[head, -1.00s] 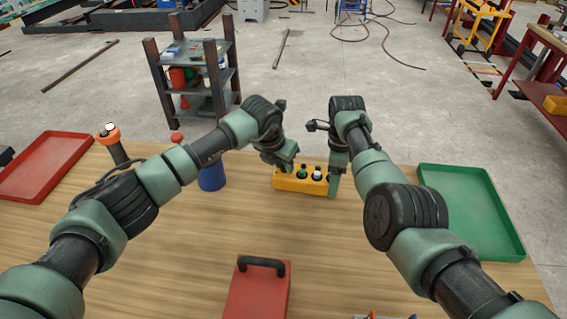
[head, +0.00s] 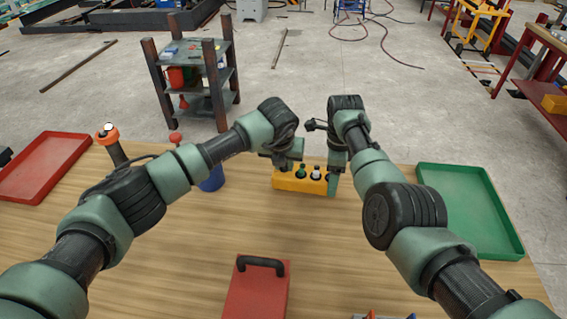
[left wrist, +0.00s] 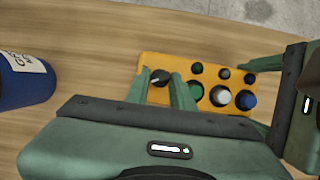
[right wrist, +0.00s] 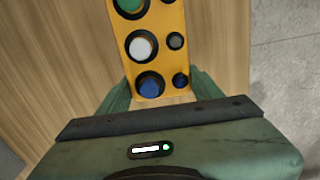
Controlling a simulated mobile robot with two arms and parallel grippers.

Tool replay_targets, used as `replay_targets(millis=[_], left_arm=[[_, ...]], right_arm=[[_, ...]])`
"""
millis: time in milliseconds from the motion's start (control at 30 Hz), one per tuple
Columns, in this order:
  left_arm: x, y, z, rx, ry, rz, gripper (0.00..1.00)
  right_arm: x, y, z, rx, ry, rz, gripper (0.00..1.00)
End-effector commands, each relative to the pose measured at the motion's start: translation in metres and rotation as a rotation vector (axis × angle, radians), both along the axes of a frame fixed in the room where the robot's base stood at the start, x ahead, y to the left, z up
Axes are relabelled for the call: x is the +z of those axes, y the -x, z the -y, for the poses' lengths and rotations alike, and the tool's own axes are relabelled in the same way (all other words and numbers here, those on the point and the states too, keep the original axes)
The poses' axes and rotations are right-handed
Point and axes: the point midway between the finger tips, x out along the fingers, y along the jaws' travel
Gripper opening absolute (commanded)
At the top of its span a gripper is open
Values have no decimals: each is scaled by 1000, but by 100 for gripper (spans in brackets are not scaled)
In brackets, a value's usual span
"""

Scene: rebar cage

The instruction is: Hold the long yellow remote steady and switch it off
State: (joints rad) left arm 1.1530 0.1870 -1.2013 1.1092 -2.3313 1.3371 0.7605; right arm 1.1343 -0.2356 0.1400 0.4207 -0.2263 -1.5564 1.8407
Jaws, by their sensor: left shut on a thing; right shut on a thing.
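The long yellow remote (head: 290,184) lies on the wooden table, with several coloured round buttons and a black rotary knob (left wrist: 160,77) with a pale pointer mark at one end. My left gripper (left wrist: 162,84) has its fingers on both sides of the knob, shut on it. In the head view the left gripper (head: 283,164) is over the remote's left end, hiding the knob. My right gripper (right wrist: 160,92) is shut across the remote's other end, beside the blue button (right wrist: 150,86). It also shows in the head view (head: 331,184). I cannot read a switch label.
A blue container (head: 211,180) stands left of the remote. A red tray (head: 45,165) is at the left and a green tray (head: 470,210) at the right. A red box with a black handle (head: 258,290) is in front. The table between is clear.

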Motion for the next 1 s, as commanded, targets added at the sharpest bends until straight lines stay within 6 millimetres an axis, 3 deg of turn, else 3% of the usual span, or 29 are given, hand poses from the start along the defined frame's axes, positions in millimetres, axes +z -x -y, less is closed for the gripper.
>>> replay_targets(millis=[33,100,467,1000], left_arm=[[1,0,0,1,1,1,32],[1,0,0,0,1,1,44],[4,1,0,-2,2,2,44],[95,37,-4,-2,2,3,44]], right_arm=[[0,0,0,-2,0,1,2],[0,0,0,-2,0,0,2],[0,0,0,-1,0,0,2],[0,0,0,-1,0,0,2]])
